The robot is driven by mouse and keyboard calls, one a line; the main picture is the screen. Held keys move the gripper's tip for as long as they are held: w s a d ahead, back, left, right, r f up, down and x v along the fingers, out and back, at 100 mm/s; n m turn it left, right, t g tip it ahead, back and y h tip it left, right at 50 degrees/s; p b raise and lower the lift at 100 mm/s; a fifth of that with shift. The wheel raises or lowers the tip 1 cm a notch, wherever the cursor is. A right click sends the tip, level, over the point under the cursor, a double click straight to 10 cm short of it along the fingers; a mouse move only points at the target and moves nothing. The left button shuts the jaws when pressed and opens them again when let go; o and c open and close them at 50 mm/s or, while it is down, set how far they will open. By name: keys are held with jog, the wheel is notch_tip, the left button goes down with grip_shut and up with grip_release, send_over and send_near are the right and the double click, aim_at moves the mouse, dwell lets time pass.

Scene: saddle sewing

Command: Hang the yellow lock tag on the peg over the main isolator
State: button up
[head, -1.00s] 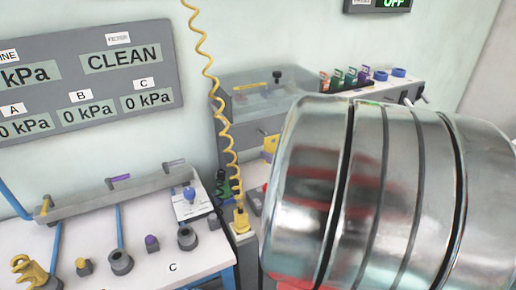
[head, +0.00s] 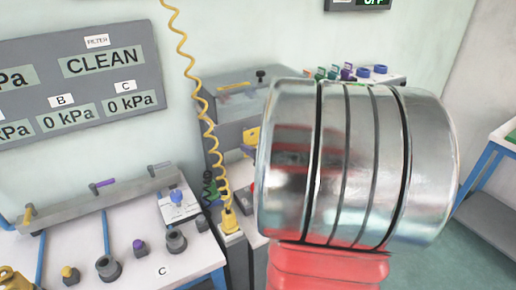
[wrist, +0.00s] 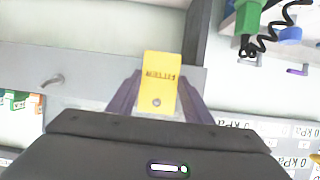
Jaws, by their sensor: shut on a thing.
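The yellow lock tag (wrist: 161,82) is in the wrist view, with dark printing that appears upside down and a small hole near the jaws. My gripper (wrist: 156,92) is shut on it, with a purple finger on each side. In the head view, part of the tag (head: 251,136) shows just left of my arm, in front of the grey cabinet. My arm hides most of the gripper there. A small grey bent peg (wrist: 54,79) sticks out from a grey surface left of the tag in the wrist view, apart from it. I cannot tell which part is the main isolator.
A grey cabinet (head: 236,88) stands against the wall behind my arm. A coiled yellow cord (head: 206,125) hangs left of it. A white bench (head: 130,262) with fittings is at lower left. Another table (head: 503,139) is at the right edge. Floor between is clear.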

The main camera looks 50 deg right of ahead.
aim_at(252, 144)
jog(key=shift+x, duration=0.8)
jog(key=shift+w+d+f, duration=0.1)
jog(key=shift+w+f, duration=0.1)
jog(key=shift+w, duration=0.45)
jog(key=shift+d, duration=0.1)
jog(key=o, duration=1)
jog(key=shift+s, duration=0.15)
jog(key=v, duration=1.3)
jog(key=shift+s+r, duration=0.15)
jog(key=shift+s, duration=0.05)
